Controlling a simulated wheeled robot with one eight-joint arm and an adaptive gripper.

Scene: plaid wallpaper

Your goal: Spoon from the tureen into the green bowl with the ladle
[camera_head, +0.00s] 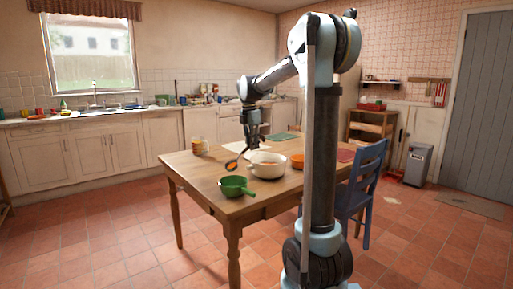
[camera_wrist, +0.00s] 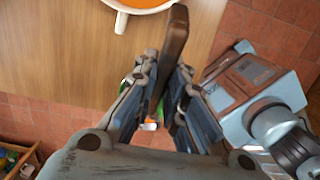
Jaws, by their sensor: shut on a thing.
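My gripper (camera_head: 250,146) is shut on the dark handle of the ladle (camera_head: 231,165); the handle (camera_wrist: 174,40) also shows between the fingers in the wrist view. The ladle tilts down to the left, and its bowl hangs left of the tureen and above the green bowl in the head view, with some orange in it. The white tureen (camera_head: 267,171) stands on the table; its rim and orange contents show at the top of the wrist view (camera_wrist: 122,18). The green bowl (camera_head: 234,191) sits near the table's front edge. My fingers mostly hide it in the wrist view.
An orange bowl (camera_head: 297,161) stands right of the tureen. A jar (camera_head: 199,146) stands at the table's back left. Green (camera_head: 280,137) and red (camera_head: 345,156) mats lie farther back and right. A blue chair (camera_head: 369,183) stands at the right. The table's left part (camera_head: 195,170) is clear.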

